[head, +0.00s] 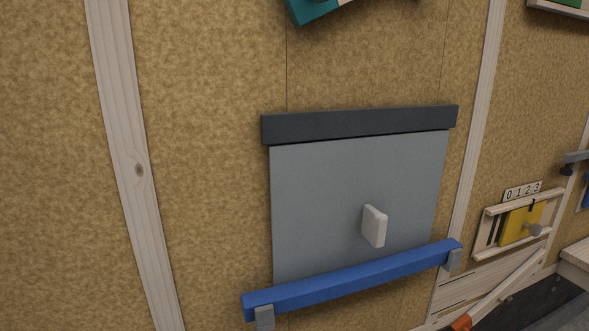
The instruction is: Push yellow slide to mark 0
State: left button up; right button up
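The yellow slide (514,226) sits in a light wooden frame on the wall at the right of the head view. It has a round grey knob (533,229) on its right part. A small plate with the marks 0, 1, 2, 3 (523,191) is fixed above the frame, with 0 at the left. A small black pointer (532,204) at the slide's top edge appears below the 2 to 3 end; the exact mark is too small to tell. Dark slots show in the frame left of the slide. Neither of my grippers is in view.
A grey panel (330,205) with a white handle (374,226) hangs on the wall in the middle, behind a blue bar (350,281) on grey brackets. A slanted wooden bar (505,290) with an orange end (462,323) is below the slide frame. A wooden ledge (575,258) is at the right edge.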

aim_at(523, 222)
jog(key=z, duration=1.3)
